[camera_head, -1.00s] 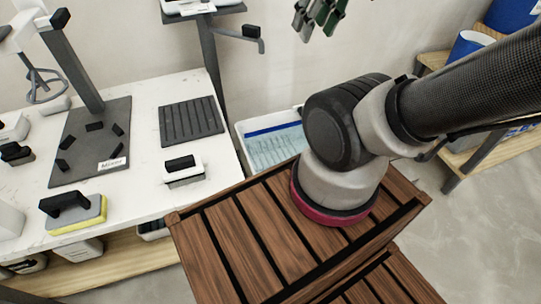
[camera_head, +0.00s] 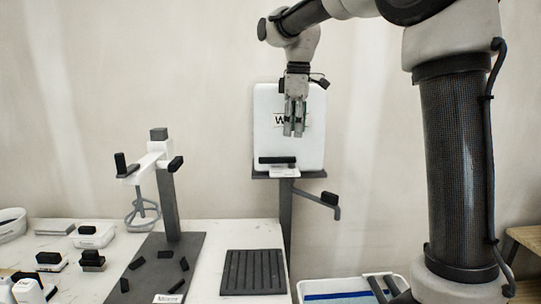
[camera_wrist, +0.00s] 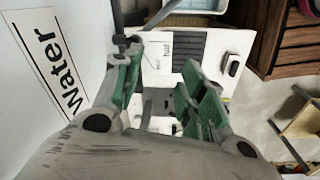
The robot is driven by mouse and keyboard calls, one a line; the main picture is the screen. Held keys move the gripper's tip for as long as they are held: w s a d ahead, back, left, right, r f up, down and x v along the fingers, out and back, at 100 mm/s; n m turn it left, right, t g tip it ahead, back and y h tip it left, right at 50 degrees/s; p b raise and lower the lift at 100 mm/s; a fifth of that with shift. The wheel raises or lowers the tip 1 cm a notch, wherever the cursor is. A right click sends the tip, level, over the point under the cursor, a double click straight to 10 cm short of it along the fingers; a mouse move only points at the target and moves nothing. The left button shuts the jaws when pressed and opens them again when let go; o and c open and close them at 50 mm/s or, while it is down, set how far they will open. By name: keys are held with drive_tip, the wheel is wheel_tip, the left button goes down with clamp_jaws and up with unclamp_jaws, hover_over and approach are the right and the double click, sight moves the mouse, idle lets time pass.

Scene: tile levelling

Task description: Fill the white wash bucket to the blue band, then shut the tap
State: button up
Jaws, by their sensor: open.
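The white wash bucket (camera_head: 385,280) stands low beside the table; only its upper part shows, with a blue band inside. The water level cannot be made out. A white tank (camera_head: 265,105) with a partly hidden label rests on a grey stand (camera_head: 285,215). In the wrist view its label (camera_wrist: 55,58) reads "Water". A black bar (camera_head: 277,160) sits at the tank's lower front. A bent grey arm with a black grip (camera_head: 330,198) juts right from the stand. I cannot tell which is the tap. My gripper (camera_head: 293,134) is open and empty, pointing down before the tank; it also shows in the wrist view (camera_wrist: 162,62).
A white table (camera_head: 215,240) holds a mixer stand (camera_head: 168,205), a dark ribbed mat (camera_head: 252,272) and several black-handled tools at left. A wooden shelf (camera_head: 525,240) is at far right. My arm covers much of the right side. The wall above the table is clear.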

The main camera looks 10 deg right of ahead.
sight(270, 158)
drive_tip(key=w+a+n, duration=0.1)
drive_tip(key=w, duration=0.1)
drive_tip(key=w+a+f+n, duration=0.1)
drive_tip(key=w+a, duration=0.1)
drive_tip(key=w+a+f+n, duration=0.1)
drive_tip(key=w+a, duration=0.1)
drive_tip(key=w, duration=0.1)
drive_tip(key=shift+a+f+g, duration=0.1)
drive_tip(key=shift+f+g, duration=0.15)
drive_tip(key=shift+g, duration=0.15)
wheel_tip(270, 158, down, 8)
drive_tip(key=shift+r, duration=0.15)
clamp_jaws()
